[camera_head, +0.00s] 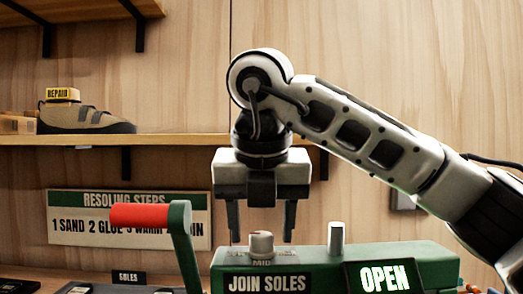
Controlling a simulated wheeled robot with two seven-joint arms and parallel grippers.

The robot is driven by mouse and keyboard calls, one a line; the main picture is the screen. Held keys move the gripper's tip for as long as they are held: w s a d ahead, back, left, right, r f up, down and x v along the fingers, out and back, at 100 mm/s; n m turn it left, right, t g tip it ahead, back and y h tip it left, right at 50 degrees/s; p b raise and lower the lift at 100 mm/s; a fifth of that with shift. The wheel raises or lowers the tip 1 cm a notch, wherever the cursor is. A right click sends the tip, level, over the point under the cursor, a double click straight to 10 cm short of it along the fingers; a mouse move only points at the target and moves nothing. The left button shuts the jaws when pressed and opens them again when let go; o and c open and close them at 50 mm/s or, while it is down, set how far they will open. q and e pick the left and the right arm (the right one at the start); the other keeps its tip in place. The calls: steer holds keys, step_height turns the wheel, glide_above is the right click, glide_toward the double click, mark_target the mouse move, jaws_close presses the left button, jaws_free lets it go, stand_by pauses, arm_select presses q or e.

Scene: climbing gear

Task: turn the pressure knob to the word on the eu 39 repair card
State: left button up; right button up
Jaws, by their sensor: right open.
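The pressure knob (261,245), a pale knob with a small reddish mark at its top, stands on the green press (330,258) labelled "JOIN SOLES". The word "MID" shows at its base; other words of the dial are not readable. My right gripper (262,232) points straight down over the knob. Its two dark fingers are open, one on each side of it, with gaps showing; I see no contact. No card reading EU 39 can be made out. My left gripper is not in view.
A red-handled green lever (140,216) rises left of the knob. A pale post (336,238) stands to its right, above a lit "OPEN" display (385,277). Behind are a "RESOLING STEPS" sign (128,219) and a shelf (170,140) with a tan shoe (88,119).

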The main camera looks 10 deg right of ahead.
steer(key=p+v, duration=0.3)
steer(key=v, duration=1.2)
steer(key=shift+r, duration=0.25)
steer(key=shift+s, duration=0.15)
